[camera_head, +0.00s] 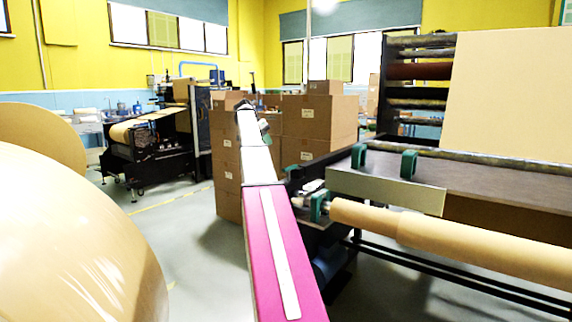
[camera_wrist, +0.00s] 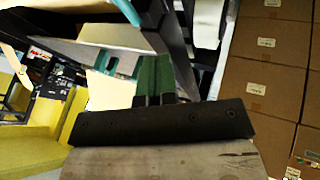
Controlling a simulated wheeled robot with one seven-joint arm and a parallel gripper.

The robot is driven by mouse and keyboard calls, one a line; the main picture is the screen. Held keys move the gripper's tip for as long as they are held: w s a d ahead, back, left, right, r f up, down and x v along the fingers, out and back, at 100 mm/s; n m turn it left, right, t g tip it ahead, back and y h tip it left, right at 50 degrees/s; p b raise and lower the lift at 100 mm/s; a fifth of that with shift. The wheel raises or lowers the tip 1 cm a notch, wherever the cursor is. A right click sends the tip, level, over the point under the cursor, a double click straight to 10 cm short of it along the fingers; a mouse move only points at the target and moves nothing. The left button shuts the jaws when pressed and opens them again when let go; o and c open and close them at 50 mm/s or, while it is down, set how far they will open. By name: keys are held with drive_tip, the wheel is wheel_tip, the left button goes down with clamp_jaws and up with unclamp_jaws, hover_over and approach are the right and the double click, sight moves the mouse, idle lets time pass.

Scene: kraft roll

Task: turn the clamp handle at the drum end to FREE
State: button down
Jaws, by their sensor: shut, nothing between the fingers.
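A kraft-wrapped drum or roll (camera_head: 470,243) lies along the right side of the head view. Its left end sits at a green bracket (camera_head: 320,207) beside dark machine parts. I cannot make out the clamp handle or any FREE marking there. My gripper (camera_wrist: 155,62) shows in the wrist view, its green fingers together and empty. Teal brackets (camera_wrist: 106,61) on a pale machine part show beyond the fingers, apart from them. In the head view my arm reaches away from me, its far end small before the cartons.
Stacked cartons (camera_head: 318,120) stand beyond my arm and also show in the wrist view (camera_wrist: 268,60). A large kraft roll (camera_head: 70,240) fills the left foreground. A dark machine table (camera_head: 480,180) with more green brackets (camera_head: 408,163) is at right. Floor is clear at left centre.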

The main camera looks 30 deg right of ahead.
drive_tip(key=shift+s+d+f, duration=1.05)
drive_tip(key=shift+f, duration=0.5)
drive_tip(key=shift+s+d+f, duration=1)
drive_tip(key=shift+d+f, duration=0.05)
drive_tip(key=shift+f, duration=0.45)
drive_tip(key=shift+s+d+f, duration=1.05)
drive_tip(key=shift+f, duration=0.5)
